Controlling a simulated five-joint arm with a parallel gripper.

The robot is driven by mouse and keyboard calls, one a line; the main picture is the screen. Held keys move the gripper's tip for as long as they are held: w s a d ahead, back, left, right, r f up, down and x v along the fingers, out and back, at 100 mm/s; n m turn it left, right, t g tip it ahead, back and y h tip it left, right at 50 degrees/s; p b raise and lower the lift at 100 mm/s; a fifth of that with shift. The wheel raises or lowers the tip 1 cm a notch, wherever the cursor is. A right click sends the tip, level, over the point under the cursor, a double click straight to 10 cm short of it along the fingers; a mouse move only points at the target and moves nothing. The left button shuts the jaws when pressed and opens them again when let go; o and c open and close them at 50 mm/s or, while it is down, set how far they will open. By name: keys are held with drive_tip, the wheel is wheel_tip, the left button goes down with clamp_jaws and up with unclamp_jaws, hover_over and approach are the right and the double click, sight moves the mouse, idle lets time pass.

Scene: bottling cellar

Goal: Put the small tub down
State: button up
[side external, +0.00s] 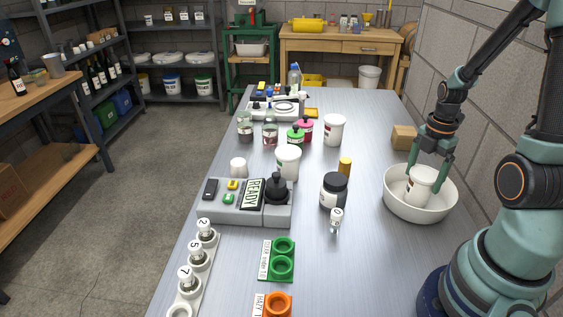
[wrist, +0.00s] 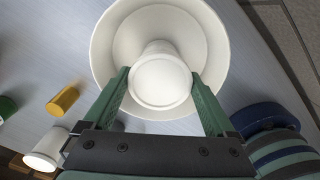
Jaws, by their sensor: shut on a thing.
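A small white tub (side external: 419,186) with a printed label is between the fingers of my gripper (side external: 431,170) in the side view. My gripper is shut on it. The tub is tilted a little and shows inside the rim of a wide white bowl (side external: 388,205) at the table's right. In the wrist view the tub's round white end (wrist: 160,82) is between the two green fingers (wrist: 163,95), with the bowl (wrist: 104,45) around and beyond it. I cannot tell whether the tub touches the bowl's floor.
A dark jar (side external: 334,191), a small vial (side external: 336,220) and an amber cylinder (side external: 345,166) stand left of the bowl. A cardboard box (side external: 404,137) is behind it. A grey device reading READY (side external: 253,194) and a green holder (side external: 278,260) are farther left. Bare table lies in front of the bowl.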

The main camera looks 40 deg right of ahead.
drive_tip(key=shift+f, duration=0.1)
drive_tip(key=o, duration=1.4)
wheel_tip(320, 180, up, 12)
drive_tip(key=shift+w+a+r+m+t, duration=1.1)
drive_tip(key=shift+a+m, duration=1.55)
drive_tip(key=shift+a, duration=0.9)
drive_tip(key=shift+w+a+r+m+t, duration=0.8)
drive_tip(key=shift+a+r+m, duration=0.35)
drive_tip(key=shift+a+m, duration=1.9)
drive_tip(key=shift+w+a+r+m+t, duration=1)
drive_tip(key=shift+a+m, duration=1.2)
drive_tip(key=shift+a, duration=1.8)
drive_tip(key=shift+r, duration=0.15)
